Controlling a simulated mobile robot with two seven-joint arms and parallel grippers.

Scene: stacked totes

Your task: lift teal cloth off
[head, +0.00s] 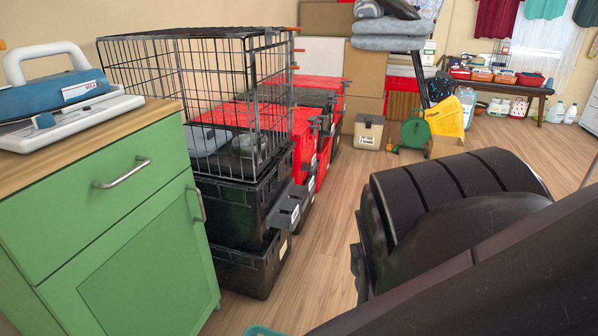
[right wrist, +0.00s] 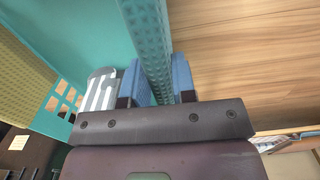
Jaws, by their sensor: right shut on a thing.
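A teal cloth (head: 545,9) hangs high at the back right in the head view, between a maroon cloth and a dark cloth, far from my grippers. In the right wrist view my right gripper (right wrist: 161,88) has its blue finger pads on either side of the textured rim of a teal basket (right wrist: 147,40), and is shut on it. The basket's smooth side fills the upper left, with square holes lower down. A small teal edge (head: 264,331) shows at the bottom of the head view. I see no cloth in the right gripper. My left gripper is out of view.
Stacked black totes (head: 240,262) and red totes (head: 305,135) line the left wall, with a wire cage (head: 185,75) on top. A green cabinet (head: 110,220) stands at the near left. A strip of wood floor (head: 325,225) is clear.

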